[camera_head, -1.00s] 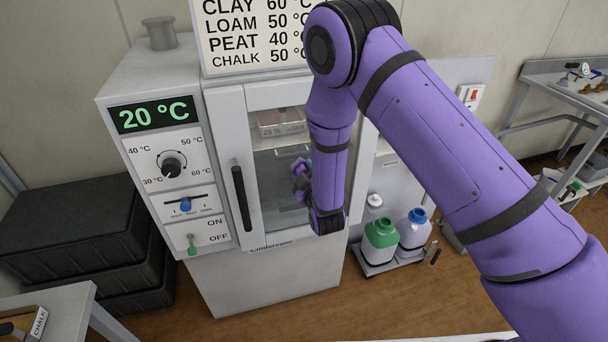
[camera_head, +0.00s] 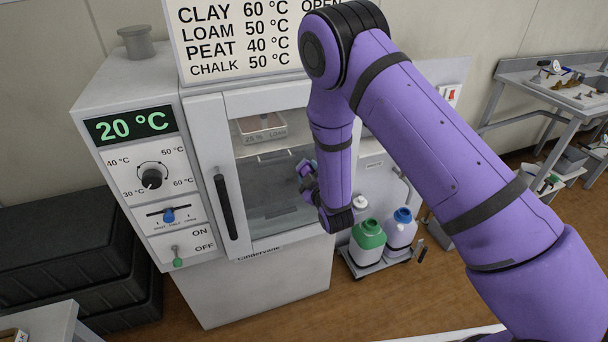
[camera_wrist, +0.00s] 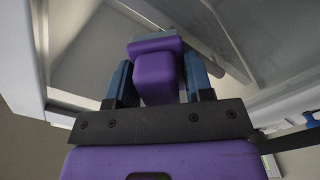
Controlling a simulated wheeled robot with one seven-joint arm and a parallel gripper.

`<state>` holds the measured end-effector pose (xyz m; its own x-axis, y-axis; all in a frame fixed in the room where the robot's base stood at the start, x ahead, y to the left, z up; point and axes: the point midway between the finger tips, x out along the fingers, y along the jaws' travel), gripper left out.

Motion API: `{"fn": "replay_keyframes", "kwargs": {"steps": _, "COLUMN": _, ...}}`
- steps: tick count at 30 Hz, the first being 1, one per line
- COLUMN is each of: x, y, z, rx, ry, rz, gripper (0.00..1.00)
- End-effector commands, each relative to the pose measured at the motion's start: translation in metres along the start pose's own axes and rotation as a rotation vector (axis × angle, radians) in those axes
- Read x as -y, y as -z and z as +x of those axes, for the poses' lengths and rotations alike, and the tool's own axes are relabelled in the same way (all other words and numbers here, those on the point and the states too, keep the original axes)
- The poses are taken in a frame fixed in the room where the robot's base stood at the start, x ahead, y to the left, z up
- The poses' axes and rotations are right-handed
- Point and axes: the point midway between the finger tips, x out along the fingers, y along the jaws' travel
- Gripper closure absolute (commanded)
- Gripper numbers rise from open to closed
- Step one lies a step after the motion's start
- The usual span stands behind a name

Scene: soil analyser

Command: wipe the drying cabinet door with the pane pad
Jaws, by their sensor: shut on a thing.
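The drying cabinet door (camera_head: 212,150) has a pale frame, a glass pane (camera_head: 265,205) and a dark upright handle (camera_head: 226,207) on its left side; it looks closed. My gripper (camera_head: 306,172) is in front of the right part of the pane, partly hidden by my arm. In the wrist view, my gripper (camera_wrist: 158,80) has its dark blue fingers shut on a purple block, which I take as the pane pad (camera_wrist: 155,76). The glass lies close beyond it. I cannot tell whether the pad touches the pane.
A control panel with a 20 °C display (camera_head: 130,124) is left of the door. A temperature sign (camera_head: 235,40) stands on top. A green bottle (camera_head: 367,240) and a blue-capped bottle (camera_head: 400,232) stand at lower right. Black crates (camera_head: 60,240) are stacked at left.

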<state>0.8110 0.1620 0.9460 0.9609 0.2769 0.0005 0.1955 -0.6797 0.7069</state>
Motion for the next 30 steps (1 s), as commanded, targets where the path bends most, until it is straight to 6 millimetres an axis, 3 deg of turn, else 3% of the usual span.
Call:
{"fn": "replay_keyframes", "kwargs": {"steps": 16, "x": -0.008, "y": -0.009, "z": -0.003, "rx": 0.001, "ry": 0.000, "rz": 0.000, "gripper": 0.72}}
{"fn": "replay_keyframes", "kwargs": {"steps": 30, "x": -0.008, "y": -0.009, "z": -0.043, "rx": 0.001, "ry": 0.002, "rz": 0.000, "gripper": 0.72}}
